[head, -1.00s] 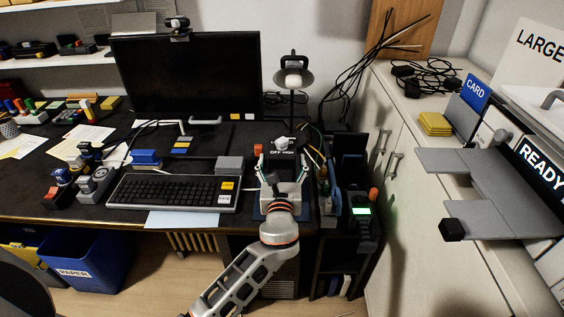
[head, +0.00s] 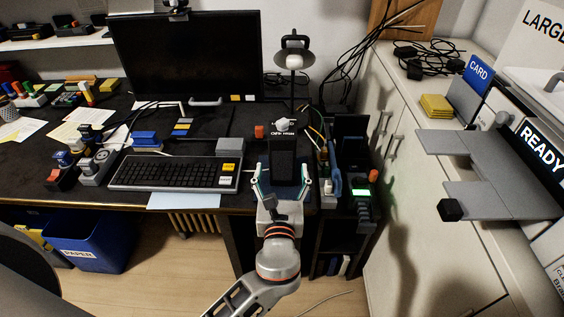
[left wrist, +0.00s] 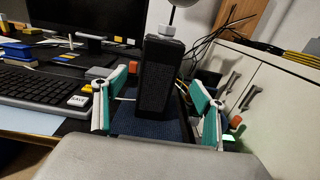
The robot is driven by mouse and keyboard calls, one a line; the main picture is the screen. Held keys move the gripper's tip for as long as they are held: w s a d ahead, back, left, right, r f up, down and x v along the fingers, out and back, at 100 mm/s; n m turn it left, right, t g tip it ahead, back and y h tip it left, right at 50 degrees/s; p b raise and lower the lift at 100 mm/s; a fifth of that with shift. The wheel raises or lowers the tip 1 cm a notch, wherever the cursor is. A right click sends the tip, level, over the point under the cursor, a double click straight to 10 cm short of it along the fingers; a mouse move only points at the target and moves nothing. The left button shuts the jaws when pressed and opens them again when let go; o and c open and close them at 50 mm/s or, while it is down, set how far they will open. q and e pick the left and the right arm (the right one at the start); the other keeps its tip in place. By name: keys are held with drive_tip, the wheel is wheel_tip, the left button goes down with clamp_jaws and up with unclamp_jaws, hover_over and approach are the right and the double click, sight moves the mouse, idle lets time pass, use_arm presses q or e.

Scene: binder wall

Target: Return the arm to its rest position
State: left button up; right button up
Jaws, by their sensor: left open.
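My left gripper (head: 280,182) is open at the front edge of the desk, right of the keyboard. Its two teal-lined fingers stand apart in the left wrist view (left wrist: 160,112). A black box-shaped device with a light knob on top (head: 284,158) stands upright on a dark blue pad (left wrist: 180,130), beyond and between the fingers. It also shows in the left wrist view (left wrist: 158,80), with a gap to the fingers on both sides. The gripper holds nothing. My right gripper is not in view.
The keyboard (head: 172,172) and monitor (head: 188,58) are to the left. A lamp (head: 294,58) stands behind the device. A dark rack with a green-lit handset (head: 363,193) is at right. Grey shelves (head: 490,200) jut out farther right. A blue paper bin (head: 95,245) stands on the floor.

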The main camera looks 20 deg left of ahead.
use_arm(q)
drive_tip(key=shift+s, duration=0.15)
idle(0.4)
drive_tip(key=s+a+f+n+g+y, duration=0.2)
drive_tip(key=s+a+f+n+g, duration=0.55)
drive_tip(key=a+n, duration=0.6)
drive_tip(key=s+a+f+n+g+h, duration=0.1)
drive_tip(key=s+a+f+n+g, duration=0.15)
drive_tip(key=s+n, duration=0.45)
drive_tip(key=s+a+f+n+g+h, duration=0.15)
drive_tip(key=s+a+n, duration=0.3)
drive_tip(key=s, duration=0.45)
drive_tip(key=w+d+f+n+t+h, duration=0.1)
drive_tip(key=d+f+n+t+h, duration=0.2)
drive_tip(key=d+f+h, duration=0.4)
drive_tip(key=d+f+t, duration=0.1)
drive_tip(key=d+f, duration=0.6)
drive_tip(key=d, duration=0.2)
drive_tip(key=shift+w+d+n+t, duration=0.3)
drive_tip(key=shift+w+d+t, duration=0.05)
drive_tip(key=shift+d, duration=0.05)
